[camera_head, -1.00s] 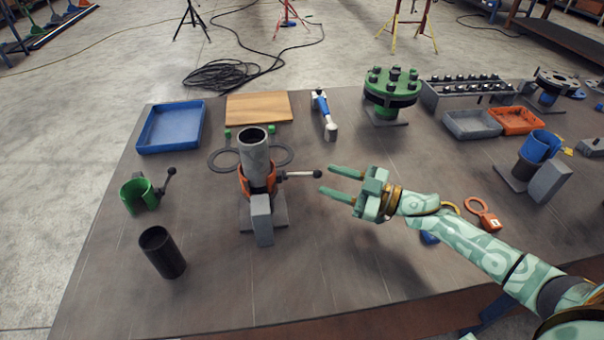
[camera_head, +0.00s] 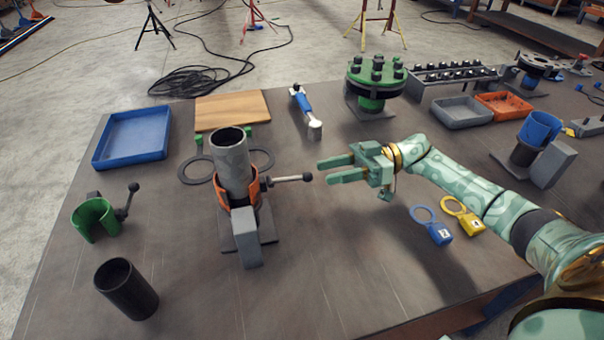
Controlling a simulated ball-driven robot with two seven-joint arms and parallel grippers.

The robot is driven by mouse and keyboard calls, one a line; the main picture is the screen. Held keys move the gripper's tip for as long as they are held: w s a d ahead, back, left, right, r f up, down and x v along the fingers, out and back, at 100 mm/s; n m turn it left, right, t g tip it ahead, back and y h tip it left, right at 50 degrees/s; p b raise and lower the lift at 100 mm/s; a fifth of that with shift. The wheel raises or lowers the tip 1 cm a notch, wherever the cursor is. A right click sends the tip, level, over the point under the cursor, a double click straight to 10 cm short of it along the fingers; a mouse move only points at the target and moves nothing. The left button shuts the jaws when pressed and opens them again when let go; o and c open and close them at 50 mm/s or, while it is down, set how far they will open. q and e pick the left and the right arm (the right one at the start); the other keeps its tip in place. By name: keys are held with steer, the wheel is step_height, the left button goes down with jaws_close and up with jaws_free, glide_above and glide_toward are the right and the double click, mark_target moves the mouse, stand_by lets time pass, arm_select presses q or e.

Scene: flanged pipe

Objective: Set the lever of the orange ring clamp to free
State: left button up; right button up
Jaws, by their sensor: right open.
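The orange ring clamp (camera_head: 223,195) is wrapped around a grey upright pipe (camera_head: 230,154) on a stand. Its lever (camera_head: 289,179) sticks out to the right, roughly level, ending in a dark round knob (camera_head: 307,176). My right gripper (camera_head: 322,172) is open and empty. Its two fingers point left toward the lever, with the tips just right of the knob and seemingly apart from it. Whether the fingers are level with the knob in height is hard to tell. My left gripper is not in view.
A grey block (camera_head: 246,236) stands in front of the clamp. A green clamp with a lever (camera_head: 97,220) and a black tube (camera_head: 126,289) are at left. The front middle table is clear.

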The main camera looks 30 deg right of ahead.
mark_target(301, 177)
steer(key=x, duration=0.7)
jaws_close()
